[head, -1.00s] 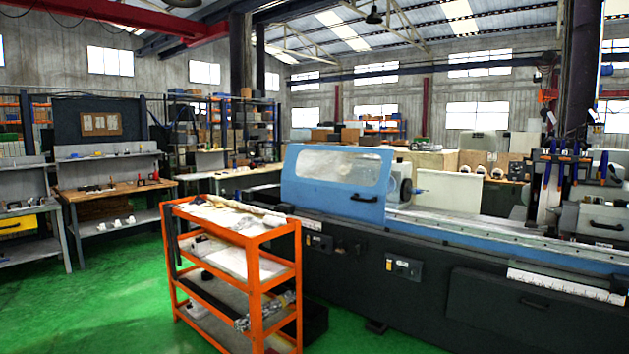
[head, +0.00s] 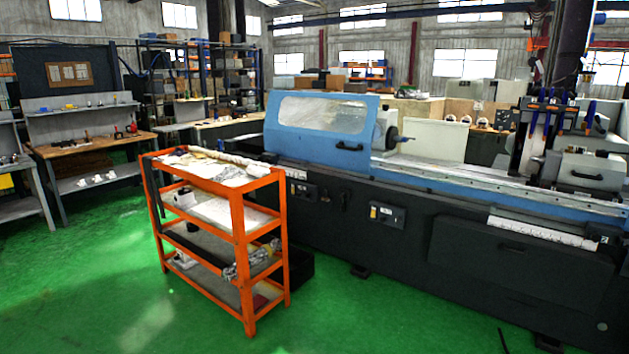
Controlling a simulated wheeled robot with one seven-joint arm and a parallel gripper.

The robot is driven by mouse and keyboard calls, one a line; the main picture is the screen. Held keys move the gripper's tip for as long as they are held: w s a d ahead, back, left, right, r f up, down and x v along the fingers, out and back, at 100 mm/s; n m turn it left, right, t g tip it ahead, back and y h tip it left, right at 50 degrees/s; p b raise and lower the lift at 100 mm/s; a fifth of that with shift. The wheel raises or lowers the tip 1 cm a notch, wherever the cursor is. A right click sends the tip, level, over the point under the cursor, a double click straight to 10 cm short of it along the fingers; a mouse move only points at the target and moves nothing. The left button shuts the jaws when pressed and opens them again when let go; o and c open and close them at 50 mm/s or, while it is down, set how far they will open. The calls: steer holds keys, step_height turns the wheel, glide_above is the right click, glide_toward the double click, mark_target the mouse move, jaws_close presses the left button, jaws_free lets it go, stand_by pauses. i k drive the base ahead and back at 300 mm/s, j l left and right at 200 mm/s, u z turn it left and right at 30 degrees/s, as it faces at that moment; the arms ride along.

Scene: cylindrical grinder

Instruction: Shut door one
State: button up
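The cylindrical grinder (head: 400,245) stands across the middle and right, with a dark base and a blue bed. A blue sliding door (head: 268,128) with a clear window and a black handle (head: 349,147) covers the left part of the bed. To its right the bed is uncovered, and a wheel-like chuck (head: 390,138) shows at the door's right edge. I cannot tell from a label which door is door one. My gripper is not in view.
An orange shelf cart (head: 238,235) with papers and parts stands in front of the grinder's left end. Workbenches (head: 85,146) line the left side. The green floor (head: 375,320) is clear in front of the grinder and left of the cart.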

mark_target(321, 112)
steer(key=i+z, duration=0.15)
steer(key=i, duration=1.95)
steer(key=i+l+u, duration=0.1)
steer(key=i+u, duration=0.35)
steer(key=i+l+u, duration=1.55)
steer(key=l+u, duration=0.2)
steer(key=l, duration=0.25)
steer(key=i+l+u, duration=0.15)
steer(key=l+u, duration=0.25)
steer(key=l, duration=0.3)
